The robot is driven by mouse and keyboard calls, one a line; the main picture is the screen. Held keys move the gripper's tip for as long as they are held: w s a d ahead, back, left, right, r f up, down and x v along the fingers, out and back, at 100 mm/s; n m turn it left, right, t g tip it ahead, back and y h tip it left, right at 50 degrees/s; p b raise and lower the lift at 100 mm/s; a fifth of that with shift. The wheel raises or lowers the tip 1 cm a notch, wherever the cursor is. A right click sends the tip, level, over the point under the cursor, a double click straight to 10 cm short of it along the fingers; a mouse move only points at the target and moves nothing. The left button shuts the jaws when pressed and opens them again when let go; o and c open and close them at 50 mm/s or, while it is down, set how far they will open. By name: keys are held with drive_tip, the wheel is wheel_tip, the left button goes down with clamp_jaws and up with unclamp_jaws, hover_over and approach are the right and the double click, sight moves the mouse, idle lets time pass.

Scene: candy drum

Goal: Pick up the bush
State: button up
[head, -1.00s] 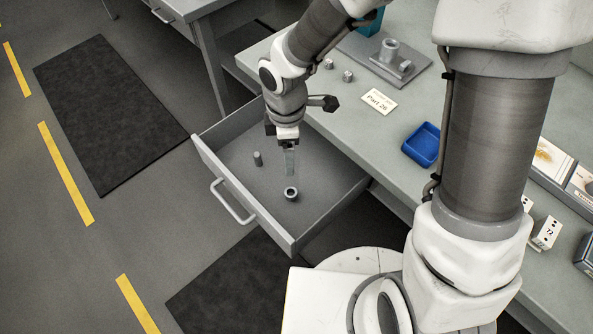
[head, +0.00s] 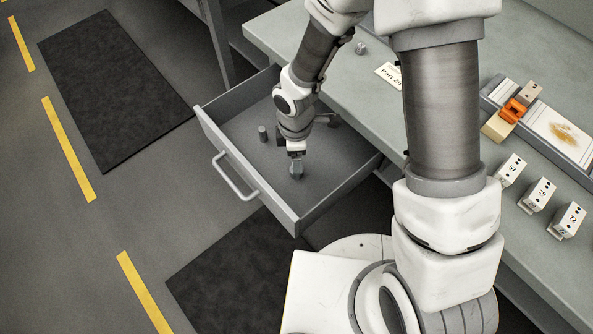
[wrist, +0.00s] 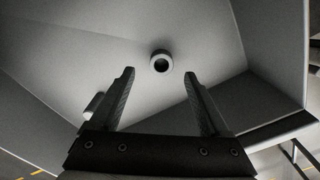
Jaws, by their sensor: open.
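The bush is a small grey ring with a dark hole (wrist: 160,61). It stands on the drawer floor in the wrist view, hole facing up. My gripper (wrist: 158,74) is open and empty. Its two fingers point toward the bush, which shows between and just beyond the fingertips.
A small grey pin (head: 262,133) stands in the drawer to the left of my gripper; it also shows in the wrist view (wrist: 93,105). The drawer walls surround the work area. The bench (head: 345,85) lies to the right, with numbered white blocks (head: 539,194).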

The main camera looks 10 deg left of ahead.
wheel_tip(320, 180, down, 4)
drive_tip(key=shift+d+f+b, duration=0.1)
drive_tip(key=shift+b, duration=0.45)
drive_tip(key=shift+c, duration=0.2)
clamp_jaws()
